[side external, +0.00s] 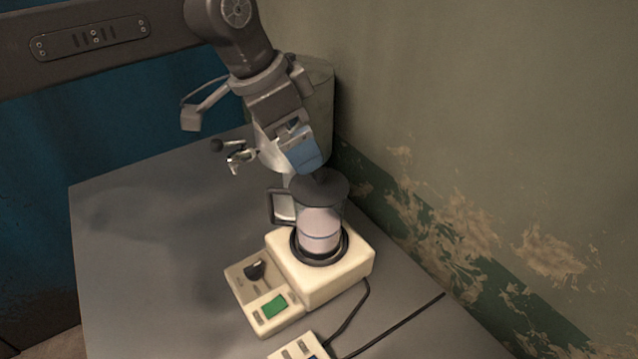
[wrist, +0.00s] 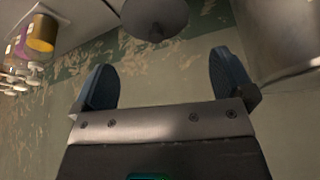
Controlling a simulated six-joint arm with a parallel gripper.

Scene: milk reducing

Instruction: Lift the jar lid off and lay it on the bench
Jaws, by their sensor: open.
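The jar (side external: 320,232) stands upright on a cream-coloured base unit (side external: 345,273) in the side view, with pale contents and a dark handle on its left. Its dark round lid (side external: 325,190) sits on top, and the lid with its small knob also shows at the top of the wrist view (wrist: 155,14). My gripper (side external: 314,172) is just above the lid, tilted, with blue fingers. In the wrist view my gripper (wrist: 163,62) is open and empty, with the knob just beyond and between the fingertips. The exact gap to the knob is hard to tell.
A large metal vessel (side external: 318,105) with a tap (side external: 240,156) stands close behind my gripper. The peeling wall (side external: 480,200) is near on the right. A cable (side external: 350,318) and a small keypad box (side external: 300,347) lie in front. The grey bench (side external: 160,240) is clear on the left.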

